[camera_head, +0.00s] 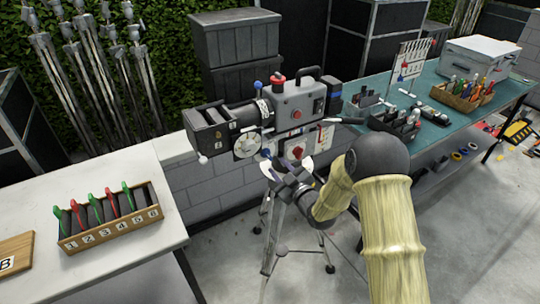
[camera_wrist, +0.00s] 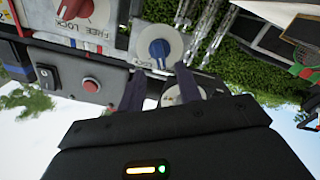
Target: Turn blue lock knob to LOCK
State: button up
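The blue lock knob (camera_wrist: 158,50) sits on a white round dial in the wrist view, just beyond my fingertips. Lettering on the dial's rim is only partly readable. In the head view the knob is a small blue spot (camera_head: 266,153) low on the camera rig (camera_head: 294,106), close to my gripper (camera_head: 282,168). In the wrist view my gripper (camera_wrist: 160,80) is open, its two dark fingers apart with nothing seen held. The fingers point toward the knob, and I cannot tell whether they touch it. A red knob (camera_wrist: 70,9) on a plate marked FREE and LOCK is at upper left.
A grey box with a red button (camera_wrist: 91,86) is left of the fingers. The rig stands on a tripod (camera_head: 276,235). A green-topped table (camera_head: 440,138) with tools is right, and a white table (camera_head: 135,255) with a numbered wooden rack (camera_head: 112,232) is left.

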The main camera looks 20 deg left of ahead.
aim_at(269, 157)
jog(key=p+x, duration=0.1)
jog(key=x, duration=0.5)
jog(key=shift+w+a, duration=0.15)
jog(key=shift+c, duration=0.4)
jog(key=c, duration=0.5)
